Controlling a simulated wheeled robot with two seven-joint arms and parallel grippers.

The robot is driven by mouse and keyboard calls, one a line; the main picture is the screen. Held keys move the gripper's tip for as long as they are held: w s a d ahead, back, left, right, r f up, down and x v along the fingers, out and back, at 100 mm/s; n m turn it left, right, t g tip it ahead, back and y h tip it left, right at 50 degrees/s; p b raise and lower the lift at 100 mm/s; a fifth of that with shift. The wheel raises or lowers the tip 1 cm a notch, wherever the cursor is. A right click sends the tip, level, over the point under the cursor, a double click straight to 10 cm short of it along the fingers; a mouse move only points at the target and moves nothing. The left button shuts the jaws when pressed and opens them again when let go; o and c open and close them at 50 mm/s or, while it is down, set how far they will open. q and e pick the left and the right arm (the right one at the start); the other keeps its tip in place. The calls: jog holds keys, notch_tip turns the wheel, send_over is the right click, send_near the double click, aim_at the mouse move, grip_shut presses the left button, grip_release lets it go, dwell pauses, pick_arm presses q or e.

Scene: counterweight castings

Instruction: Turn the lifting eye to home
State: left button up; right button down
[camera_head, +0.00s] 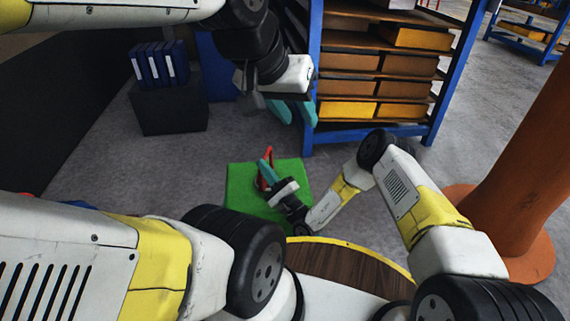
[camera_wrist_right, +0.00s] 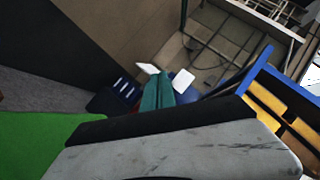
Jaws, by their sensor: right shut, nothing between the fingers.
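The red lifting eye (camera_head: 270,155) stands over the green mat (camera_head: 240,195) on the floor, partly hidden behind my right gripper. The casting under it is mostly hidden. My right gripper (camera_head: 264,167) has its teal fingers shut and empty, overlapping the red eye in the head view; whether they touch it I cannot tell. In the right wrist view the teal fingers (camera_wrist_right: 160,90) are together, and the eye is not clearly visible. My left gripper (camera_head: 291,112) is open and empty, with its teal fingers apart, in front of the shelf and well away from the eye.
A blue-framed shelf (camera_head: 314,70) with cardboard and yellow boxes stands behind. A dark box (camera_head: 170,112) carrying blue binders (camera_head: 158,63) is at the back left. An orange post (camera_head: 520,170) stands at the right. Grey floor is free around the mat.

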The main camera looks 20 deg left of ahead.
jog(key=w+d+f+n+g+h, duration=0.1)
jog(key=d+f+n+g, duration=0.45)
jog(key=d, duration=0.25)
jog(key=d+f+n+g+h, duration=0.1)
jog(key=d+f+n+g, duration=0.35)
jog(key=d+n, duration=0.2)
jog(key=a, duration=0.4)
jog(key=w+a, duration=0.1)
jog(key=a, duration=0.8)
jog(key=shift+w+a+r, duration=0.1)
jog(key=shift+w+r, duration=0.15)
jog(key=shift+r, duration=0.1)
jog(key=shift+m, duration=0.3)
